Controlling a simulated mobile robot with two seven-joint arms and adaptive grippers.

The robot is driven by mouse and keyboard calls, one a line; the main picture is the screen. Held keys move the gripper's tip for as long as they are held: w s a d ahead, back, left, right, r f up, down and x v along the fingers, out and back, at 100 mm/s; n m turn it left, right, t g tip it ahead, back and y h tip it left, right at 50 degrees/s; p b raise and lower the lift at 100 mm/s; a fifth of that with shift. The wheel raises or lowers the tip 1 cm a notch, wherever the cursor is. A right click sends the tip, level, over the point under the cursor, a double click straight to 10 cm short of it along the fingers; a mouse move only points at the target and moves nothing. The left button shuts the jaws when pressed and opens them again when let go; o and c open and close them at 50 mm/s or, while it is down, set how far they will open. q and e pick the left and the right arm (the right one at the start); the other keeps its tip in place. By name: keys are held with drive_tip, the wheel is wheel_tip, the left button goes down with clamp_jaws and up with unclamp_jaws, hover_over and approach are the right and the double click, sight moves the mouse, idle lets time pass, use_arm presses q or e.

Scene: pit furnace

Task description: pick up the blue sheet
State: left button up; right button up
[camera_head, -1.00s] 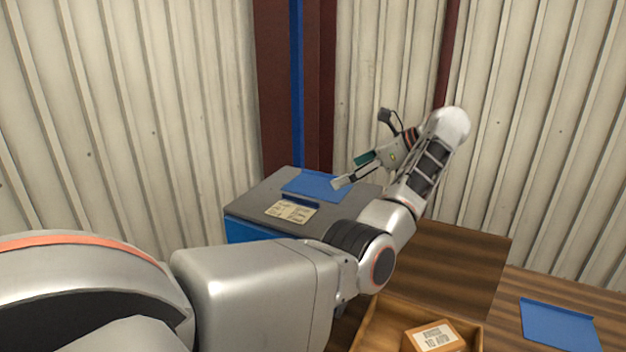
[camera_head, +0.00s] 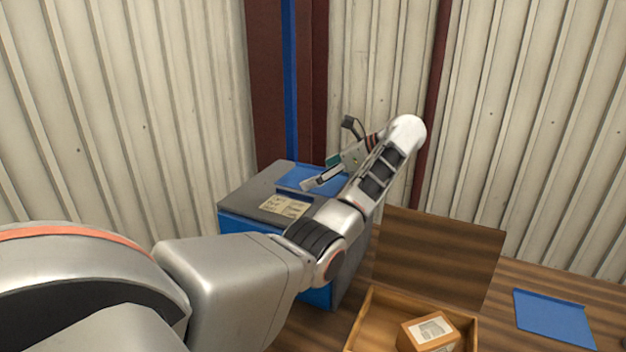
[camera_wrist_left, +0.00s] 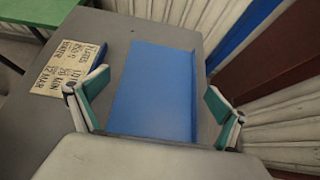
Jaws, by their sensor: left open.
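A flat blue sheet (camera_head: 297,175) with a raised edge lies on the grey top of a blue box (camera_head: 245,186). In the left wrist view the sheet (camera_wrist_left: 155,75) lies between the fingers, its near part running down toward the gripper body. My left gripper (camera_head: 322,176) is open and empty over the sheet; its fingers with teal pads stand on either side of it in the wrist view (camera_wrist_left: 155,106). I cannot tell the exact height of the fingertips. A second blue sheet (camera_head: 553,318) lies on the wooden table at the right. My right gripper is not in view.
A written card (camera_head: 286,206) lies beside the sheet on the box top. A wooden crate (camera_head: 366,318) with a labelled carton (camera_head: 428,333) stands on the table (camera_head: 490,318). A corrugated wall (camera_head: 545,130) and a dark red column (camera_head: 268,100) stand close behind.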

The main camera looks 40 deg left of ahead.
use_arm(q)
drive_tip(key=shift+c, duration=0.4)
clamp_jaws()
